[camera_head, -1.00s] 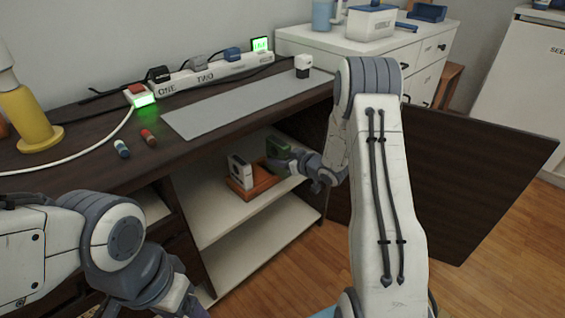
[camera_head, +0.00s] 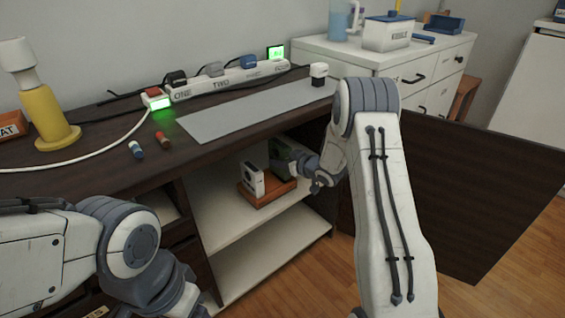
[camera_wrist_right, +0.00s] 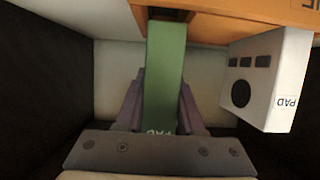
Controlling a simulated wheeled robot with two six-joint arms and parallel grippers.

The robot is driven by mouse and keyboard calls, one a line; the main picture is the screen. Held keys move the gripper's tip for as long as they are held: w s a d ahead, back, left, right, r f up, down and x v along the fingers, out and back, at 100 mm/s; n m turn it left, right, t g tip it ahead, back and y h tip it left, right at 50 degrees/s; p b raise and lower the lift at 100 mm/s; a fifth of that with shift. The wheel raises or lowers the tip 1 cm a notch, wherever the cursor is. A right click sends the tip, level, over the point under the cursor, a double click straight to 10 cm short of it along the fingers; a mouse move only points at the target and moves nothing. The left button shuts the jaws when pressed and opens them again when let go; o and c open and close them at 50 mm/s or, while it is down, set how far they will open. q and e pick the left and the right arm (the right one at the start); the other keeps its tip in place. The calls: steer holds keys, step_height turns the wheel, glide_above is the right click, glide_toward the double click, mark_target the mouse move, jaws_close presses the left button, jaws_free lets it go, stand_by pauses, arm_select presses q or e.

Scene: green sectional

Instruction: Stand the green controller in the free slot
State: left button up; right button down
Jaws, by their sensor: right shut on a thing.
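The green controller (camera_wrist_right: 165,75) is held between the fingers of my right gripper (camera_wrist_right: 160,105) in the right wrist view. In the head view the green controller (camera_head: 283,150) shows dark at the orange stand, partly hidden by my right gripper (camera_head: 297,163). Its far end meets the orange stand (camera_wrist_right: 225,28); whether it is seated in the slot I cannot tell. The stand (camera_head: 262,195) sits on the upper cabinet shelf. A white controller (camera_head: 252,179) stands upright in it, beside the green one; it also shows in the wrist view (camera_wrist_right: 265,85). My left gripper's fingers are not visible.
The cabinet's upper shelf (camera_head: 222,218) has dark side walls close around my right gripper. The open dark door (camera_head: 480,200) is to the right. The desk top above holds a power strip (camera_head: 225,80), a grey mat (camera_head: 255,108) and a yellow lamp (camera_head: 50,115).

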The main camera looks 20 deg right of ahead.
steer(key=shift+f+b, duration=0.7)
steer(key=shift+f, duration=0.9)
steer(key=shift+c, duration=2.2)
jaws_free()
steer(key=shift+f, duration=0.1)
